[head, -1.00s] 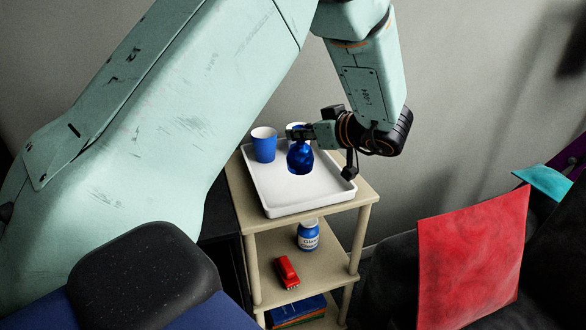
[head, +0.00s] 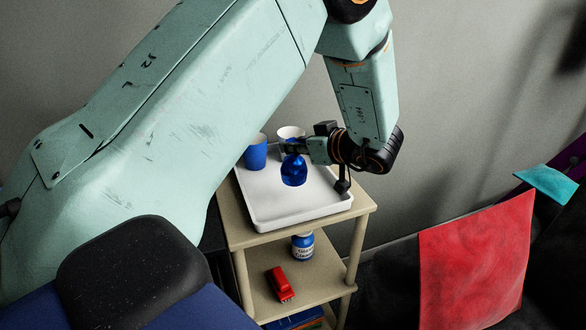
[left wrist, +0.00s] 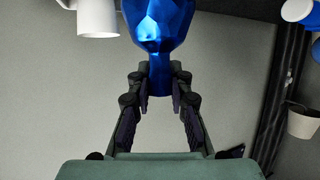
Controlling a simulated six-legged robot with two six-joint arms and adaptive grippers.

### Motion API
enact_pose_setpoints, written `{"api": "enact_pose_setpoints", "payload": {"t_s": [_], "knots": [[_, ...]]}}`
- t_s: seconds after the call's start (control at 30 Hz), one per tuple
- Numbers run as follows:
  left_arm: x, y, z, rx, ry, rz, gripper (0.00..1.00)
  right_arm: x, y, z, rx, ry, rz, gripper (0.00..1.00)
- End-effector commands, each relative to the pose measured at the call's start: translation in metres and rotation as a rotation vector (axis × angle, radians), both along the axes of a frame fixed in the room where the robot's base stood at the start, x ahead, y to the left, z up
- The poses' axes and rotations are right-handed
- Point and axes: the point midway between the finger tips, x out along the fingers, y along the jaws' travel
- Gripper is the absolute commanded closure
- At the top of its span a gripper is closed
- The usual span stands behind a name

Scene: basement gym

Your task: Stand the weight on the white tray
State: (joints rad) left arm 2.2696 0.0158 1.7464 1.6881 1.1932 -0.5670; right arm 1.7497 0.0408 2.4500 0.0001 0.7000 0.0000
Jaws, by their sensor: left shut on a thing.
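The weight (head: 294,172) is shiny blue with a rounded, faceted body. It is over the middle of the white tray (head: 290,214), roughly upright; I cannot tell whether its base touches the tray. My left gripper (head: 297,147) reaches in from the right side of the tray and is shut on the upper, narrow part of the weight. In the left wrist view the two fingers (left wrist: 160,88) close on the narrow end of the weight (left wrist: 158,28), and its wider part runs off the top edge. My right gripper is not in view.
A blue cup (head: 256,153) and a white cup (head: 290,132) stand at the back of the tray, close to the weight. The tray's front is clear. The shelf below holds a blue bottle (head: 303,246) and a red toy car (head: 280,284). A red panel (head: 475,260) stands right.

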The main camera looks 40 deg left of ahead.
Motion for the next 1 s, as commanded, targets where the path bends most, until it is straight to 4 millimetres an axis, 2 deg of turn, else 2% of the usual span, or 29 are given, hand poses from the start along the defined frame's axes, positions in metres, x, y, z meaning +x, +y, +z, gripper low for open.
{"api": "enact_pose_setpoints", "payload": {"t_s": [0.03,0.27,0.47,0.8,0.83,1.0], "knots": [[0.0,0.0,-0.008,0.0,0.0,0.0,1.0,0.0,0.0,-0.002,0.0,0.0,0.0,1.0],[0.001,0.0,-0.024,0.001,0.0,0.0,1.0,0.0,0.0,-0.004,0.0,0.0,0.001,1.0],[0.003,0.002,-0.051,0.001,0.0,0.0,1.0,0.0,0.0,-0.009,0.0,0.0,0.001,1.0],[0.004,0.003,-0.054,0.001,-0.002,0.001,1.0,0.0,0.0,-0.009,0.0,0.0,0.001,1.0],[0.004,0.003,-0.054,0.0,-0.002,0.001,0.79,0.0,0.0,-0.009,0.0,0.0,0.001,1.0],[0.004,0.003,-0.053,0.0,-0.002,0.001,0.65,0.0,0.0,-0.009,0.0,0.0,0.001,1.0]]}}
